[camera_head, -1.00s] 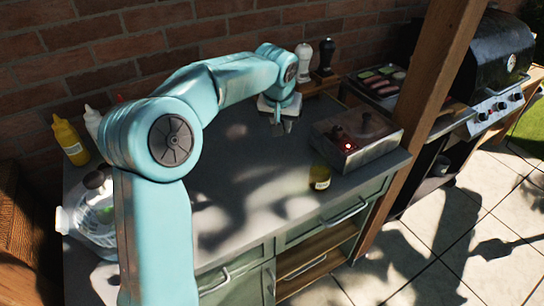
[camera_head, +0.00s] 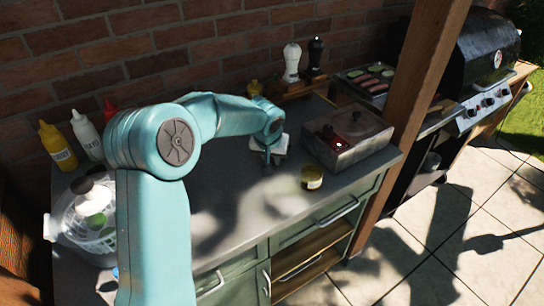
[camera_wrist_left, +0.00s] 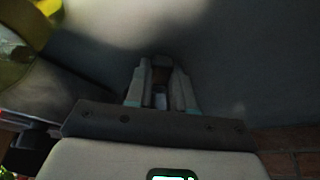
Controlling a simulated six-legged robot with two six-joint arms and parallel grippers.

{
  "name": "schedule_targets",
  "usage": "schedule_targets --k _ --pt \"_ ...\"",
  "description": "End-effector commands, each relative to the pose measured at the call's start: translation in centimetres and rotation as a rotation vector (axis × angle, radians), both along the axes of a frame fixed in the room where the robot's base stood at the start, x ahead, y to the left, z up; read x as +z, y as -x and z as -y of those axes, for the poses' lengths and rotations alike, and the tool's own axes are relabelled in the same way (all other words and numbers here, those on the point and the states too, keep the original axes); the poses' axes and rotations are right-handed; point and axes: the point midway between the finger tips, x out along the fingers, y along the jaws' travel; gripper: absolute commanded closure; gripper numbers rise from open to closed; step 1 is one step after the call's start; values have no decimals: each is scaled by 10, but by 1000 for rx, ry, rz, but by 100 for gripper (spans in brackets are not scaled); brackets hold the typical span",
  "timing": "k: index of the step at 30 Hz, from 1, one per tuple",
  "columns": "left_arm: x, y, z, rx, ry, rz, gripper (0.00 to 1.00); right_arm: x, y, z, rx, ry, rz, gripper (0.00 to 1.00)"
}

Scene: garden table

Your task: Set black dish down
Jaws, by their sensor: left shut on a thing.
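My left gripper (camera_head: 267,166) hangs low over the grey worktop, fingers pointing down, left of the yellow-lidded jar. In the left wrist view its fingers (camera_wrist_left: 161,82) are close together around a small dark brownish thing (camera_wrist_left: 161,74). Little of that thing shows, and I cannot make out a dish shape or tell whether it touches the worktop. No black dish shows clearly elsewhere. My right gripper is not in view.
The worktop (camera_head: 215,205) is bare around the gripper, with shadows across it. The jar (camera_head: 312,178) and a metal box (camera_head: 347,148) stand to the right. Bottles (camera_head: 58,146) and a clear bowl (camera_head: 90,215) stand left. The front edge drops to drawers.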

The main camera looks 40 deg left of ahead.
Motion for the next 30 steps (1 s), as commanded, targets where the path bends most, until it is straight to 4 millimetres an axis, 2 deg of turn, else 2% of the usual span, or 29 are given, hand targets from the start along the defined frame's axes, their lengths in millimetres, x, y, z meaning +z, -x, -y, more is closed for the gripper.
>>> schedule_targets --k 2,3,5,13,16,17,30 --pt "-4 0 0 0 0 1 100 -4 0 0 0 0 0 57" --pt "-3 0 0 0 0 0 71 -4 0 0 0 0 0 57" --pt "-2 0 0 0 0 0 52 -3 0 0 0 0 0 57" --pt "-2 0 0 0 0 0 52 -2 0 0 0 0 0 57" --pt "5 0 0 0 0 0 52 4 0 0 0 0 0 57" --pt "6 1 1 0 -1 2 52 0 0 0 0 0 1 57" --pt "92 31 18 -1 -1 4 52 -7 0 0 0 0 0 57"
